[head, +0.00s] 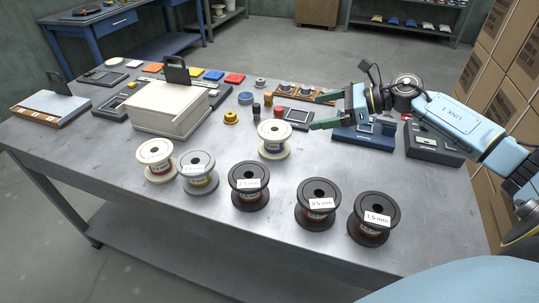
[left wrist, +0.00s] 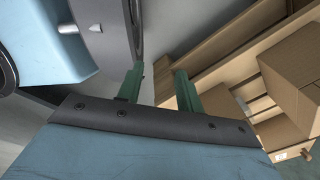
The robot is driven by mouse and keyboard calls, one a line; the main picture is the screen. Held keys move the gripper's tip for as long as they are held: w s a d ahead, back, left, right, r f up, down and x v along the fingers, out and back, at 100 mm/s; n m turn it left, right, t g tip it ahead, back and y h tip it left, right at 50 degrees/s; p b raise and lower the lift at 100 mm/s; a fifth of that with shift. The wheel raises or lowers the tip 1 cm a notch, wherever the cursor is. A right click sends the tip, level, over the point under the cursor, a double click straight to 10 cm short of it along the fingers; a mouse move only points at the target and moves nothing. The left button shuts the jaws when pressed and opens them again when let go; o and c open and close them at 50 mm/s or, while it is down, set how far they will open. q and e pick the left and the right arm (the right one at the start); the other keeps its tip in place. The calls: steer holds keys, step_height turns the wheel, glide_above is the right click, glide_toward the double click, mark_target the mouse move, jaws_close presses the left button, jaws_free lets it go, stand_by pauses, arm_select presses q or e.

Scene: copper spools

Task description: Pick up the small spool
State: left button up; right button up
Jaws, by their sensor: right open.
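Several wire spools stand upright on the metal table. In the head view a cream spool (head: 155,160) is at the left, with a grey spool (head: 198,173) beside it. Three dark spools (head: 249,186), (head: 317,204), (head: 374,218) continue to the right. Another cream spool (head: 273,140) stands farther back. Sizes look alike; I cannot tell surely which is the small one. My right gripper (head: 315,112) is open and empty, its green fingers right of and beyond the back cream spool. My left gripper (left wrist: 158,84) shows only in the left wrist view, open and empty.
A cream box (head: 171,108) stands left on the table (head: 225,232). Small parts, a yellow knob (head: 231,118) and a blue fixture (head: 362,136) lie behind the spools. Cardboard boxes (head: 507,75) are stacked at right.

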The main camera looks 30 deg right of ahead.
mark_target(279, 132)
steer(key=w+a+f+b, duration=0.1)
steer(key=f, duration=0.1)
steer(key=w+a+f+b, duration=0.1)
steer(key=w+a+f, duration=0.1)
steer(key=w+a+f+b, duration=0.1)
steer(key=a+f, duration=0.1)
steer(key=f, duration=0.1)
steer(key=shift+w+f, duration=0.1)
steer(key=shift+w, duration=0.3)
steer(key=x, duration=0.5)
steer(key=shift+a, duration=0.45)
steer(key=shift+w+a, duration=0.1)
steer(key=shift+w, duration=0.05)
arm_select(q)
steer(key=f, duration=0.1)
steer(key=a+f, duration=0.1)
steer(key=f, duration=0.1)
steer(key=w+f, duration=0.1)
steer(key=shift+a+f, duration=0.15)
steer(key=shift+a, duration=0.05)
arm_select(e)
steer(key=shift+c, duration=0.4)
arm_select(q)
steer(key=shift+w, duration=0.15)
arm_select(e)
steer(key=c, duration=1)
